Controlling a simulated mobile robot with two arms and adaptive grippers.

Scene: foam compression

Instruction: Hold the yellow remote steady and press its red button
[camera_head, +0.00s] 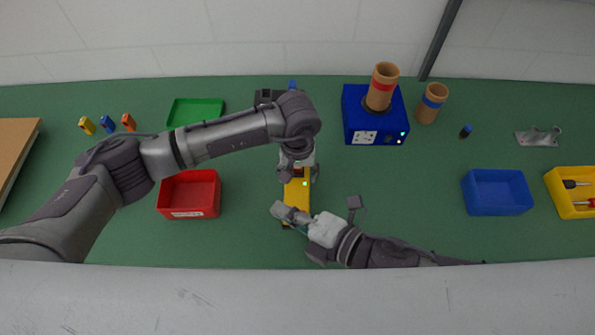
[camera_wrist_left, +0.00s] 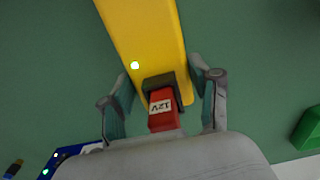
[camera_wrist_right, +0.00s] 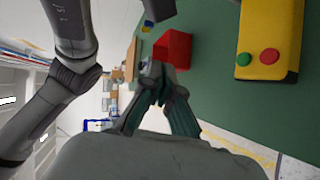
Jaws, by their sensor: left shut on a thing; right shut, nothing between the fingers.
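The yellow remote (camera_head: 296,195) lies lengthwise near the middle of the green table, with a lit light. A red block marked 12V (camera_wrist_left: 163,108) sits at its far end in the left wrist view. My left gripper (camera_head: 297,172) is shut on the remote's far end, its fingers (camera_wrist_left: 162,78) on either side. The red button (camera_wrist_right: 269,56) and a green button (camera_wrist_right: 244,59) show on the remote's near end in the right wrist view. My right gripper (camera_wrist_right: 158,80) is shut and empty, apart from the buttons there. In the head view, my right gripper (camera_head: 280,210) covers the remote's near part.
A red bin (camera_head: 190,212) stands left of the remote, with a green tray (camera_head: 195,110) behind it. A blue box (camera_head: 375,128) with a brown cylinder stands at the back right. A blue bin (camera_head: 497,207) is farther right. Table between remote and blue bin is clear.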

